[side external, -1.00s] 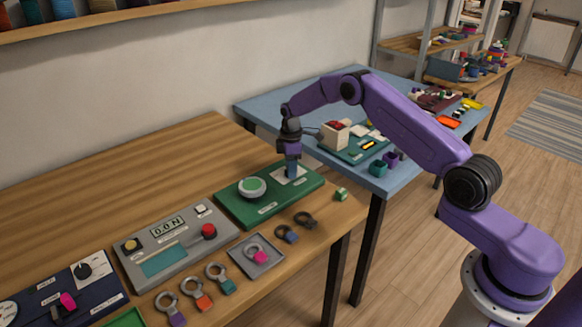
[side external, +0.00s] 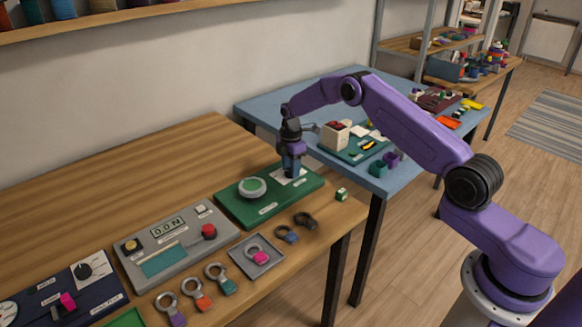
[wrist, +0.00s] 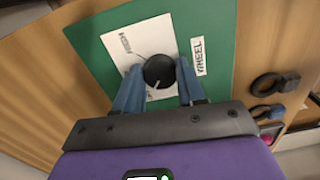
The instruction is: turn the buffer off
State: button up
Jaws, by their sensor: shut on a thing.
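The buffer is a green base (side external: 230,209) on the wooden bench, with a round white-and-green wheel (side external: 252,187) on its left part. At its right end is a white dial plate, where my gripper (side external: 292,176) is down over the control. In the wrist view a black round knob (wrist: 158,70) sits on the white plate (wrist: 118,42), between the two blue fingers of my gripper (wrist: 158,80). The fingers are shut on the knob. Its pale pointer line points toward the lower edge of that view, near a partly hidden mark. A "WHEEL" label lies right of the plate.
A grey meter box (side external: 170,245) stands left of the buffer. Several ringed pieces lie along the bench front, one in a grey tray (side external: 270,264). A small green-and-white block (side external: 341,194) is near the bench's right edge. A blue table (side external: 255,105) stands behind.

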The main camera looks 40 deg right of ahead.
jog(key=o, duration=1.1)
jog(key=shift+c, duration=0.2)
notch_tip(320, 180, up, 18)
jog(key=shift+f, duration=0.25)
